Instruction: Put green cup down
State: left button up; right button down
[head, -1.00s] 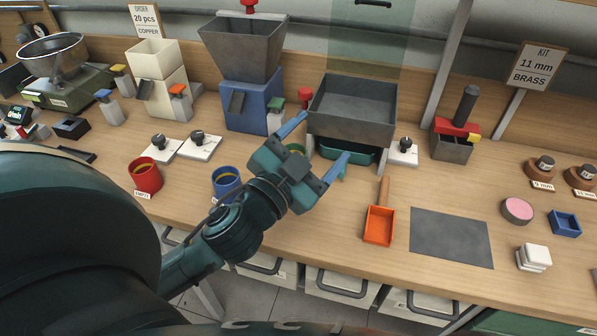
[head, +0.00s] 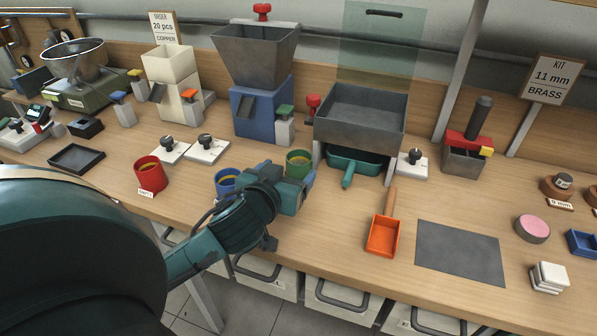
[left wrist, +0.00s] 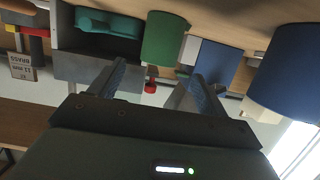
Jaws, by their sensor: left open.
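The green cup (head: 299,163) stands upright on the bench, just behind my left gripper (head: 290,182) in the head view. Its lower part is hidden by the gripper. In the left wrist view the scene is upside down, and the green cup (left wrist: 164,38) shows just beyond the two spread fingers (left wrist: 158,82), with nothing held between them. My left gripper is open and empty, apart from the cup as far as I can tell. My right gripper is not in view.
A blue cup (head: 227,181) stands close to the left of my gripper; it is large in the left wrist view (left wrist: 285,70). A red cup (head: 150,175) stands further left. A teal scoop (head: 349,170), an orange scoop (head: 383,237) and a grey mat (head: 459,253) are to the right.

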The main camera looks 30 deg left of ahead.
aim_at(302, 155)
pick_arm(q)
jog(key=x, duration=0.5)
jog(key=shift+w, duration=0.2)
jog(key=c, duration=1.1)
jog(key=shift+r, duration=0.1)
jog(key=shift+c, duration=0.6)
jog(key=shift+r, duration=0.1)
